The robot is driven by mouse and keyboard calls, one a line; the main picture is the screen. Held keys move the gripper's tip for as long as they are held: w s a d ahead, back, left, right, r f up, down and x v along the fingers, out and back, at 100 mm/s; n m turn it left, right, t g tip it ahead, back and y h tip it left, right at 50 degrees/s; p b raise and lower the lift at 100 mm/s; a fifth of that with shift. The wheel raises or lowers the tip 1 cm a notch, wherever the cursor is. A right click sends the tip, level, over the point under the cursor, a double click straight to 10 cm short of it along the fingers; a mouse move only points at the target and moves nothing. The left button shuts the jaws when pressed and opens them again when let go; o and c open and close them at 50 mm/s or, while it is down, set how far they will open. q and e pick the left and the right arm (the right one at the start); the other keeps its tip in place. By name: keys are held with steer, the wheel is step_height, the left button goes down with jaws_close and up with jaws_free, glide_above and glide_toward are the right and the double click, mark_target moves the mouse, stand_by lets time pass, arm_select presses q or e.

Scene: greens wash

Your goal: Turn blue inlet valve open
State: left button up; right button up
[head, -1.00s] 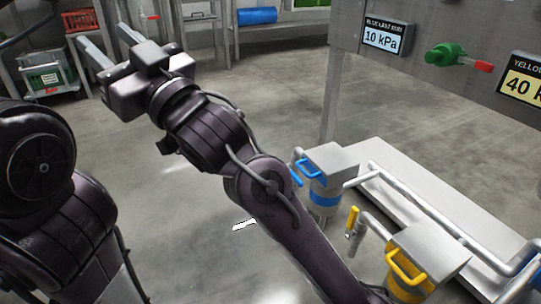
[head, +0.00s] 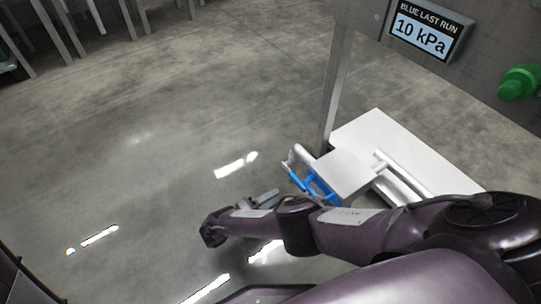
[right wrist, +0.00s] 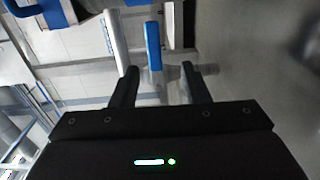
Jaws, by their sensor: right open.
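The blue inlet valve lever (head: 296,180) sits at the left end of the piping beside the blue-marked unit (head: 345,172). In the right wrist view the blue lever (right wrist: 153,45) lies just beyond my fingertips, lined up with the gap between them and nearer the left finger. My right gripper (right wrist: 172,72) is open and empty. In the head view my right gripper (head: 266,196) is partly hidden behind my own arm, just left of and below the lever. I see no contact. My left gripper is out of view.
A pale pipe (right wrist: 113,40) runs beside the lever in the wrist view. A white platform (head: 385,140) carries the unit and pipes. A grey post (head: 335,90) stands behind. A panel display (head: 423,35) reads "BLUE LAST RUN 10 kPa".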

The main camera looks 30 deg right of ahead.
mark_target(297, 184)
steer(key=d, duration=0.5)
steer(key=d+b, duration=0.1)
steer(key=d, duration=0.2)
steer(key=shift+w+d+r, duration=0.2)
steer(key=shift+w+r, duration=0.05)
steer(key=shift+r, duration=0.05)
jaws_close()
